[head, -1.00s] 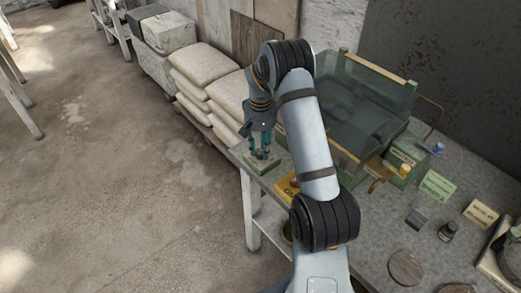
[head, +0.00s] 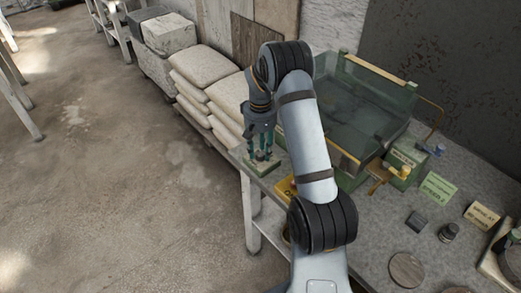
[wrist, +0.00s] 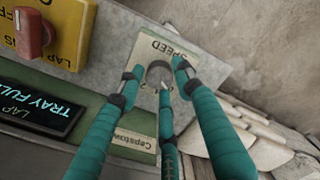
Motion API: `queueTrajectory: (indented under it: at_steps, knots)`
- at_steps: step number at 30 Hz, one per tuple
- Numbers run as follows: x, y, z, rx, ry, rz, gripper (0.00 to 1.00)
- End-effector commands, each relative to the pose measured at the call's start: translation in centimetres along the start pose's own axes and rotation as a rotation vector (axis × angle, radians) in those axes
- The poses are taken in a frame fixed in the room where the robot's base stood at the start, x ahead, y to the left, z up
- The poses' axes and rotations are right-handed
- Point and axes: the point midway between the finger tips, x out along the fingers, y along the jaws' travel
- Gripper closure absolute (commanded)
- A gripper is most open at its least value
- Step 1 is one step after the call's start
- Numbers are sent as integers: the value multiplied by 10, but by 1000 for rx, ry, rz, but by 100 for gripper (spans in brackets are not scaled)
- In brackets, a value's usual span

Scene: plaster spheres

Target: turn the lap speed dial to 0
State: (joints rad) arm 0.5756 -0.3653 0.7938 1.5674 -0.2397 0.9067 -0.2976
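The speed dial is a small dark grey knob (wrist: 159,73) on a pale plate (wrist: 165,47) with the word SPEED, seen upside down in the wrist view. The plate sits at the near left end of the bench and also shows in the head view (head: 262,166). My gripper (wrist: 158,78) has teal fingers that point down around the knob. The fingertips stand apart with the knob between them, and small gaps seem to show beside it. The fingers hide part of the knob, and I cannot read its setting.
A yellow box with a red knob (wrist: 34,34) and a dark display reading TRAY FULL (wrist: 38,108) are close by on the bench. A green glass-sided tank (head: 350,110) stands behind my arm. Stacked pale sacks (head: 205,85) lie beyond the bench end.

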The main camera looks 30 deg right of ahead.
Motion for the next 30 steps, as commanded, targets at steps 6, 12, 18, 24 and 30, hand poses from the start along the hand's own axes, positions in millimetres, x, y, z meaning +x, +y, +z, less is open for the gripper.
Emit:
queueTrajectory:
  at_steps: [6, 12, 18, 24, 30]
  knots:
    - [0, 0, 0, 2, -2, 0, 53]
    - [0, 0, 1, 2, -2, -1, 53]
    - [-14, 0, 0, 3, 1, 0, 53]
    - [-56, 0, -1, 2, 4, 0, 53]
    - [-95, 0, -1, 2, 2, 0, 53]
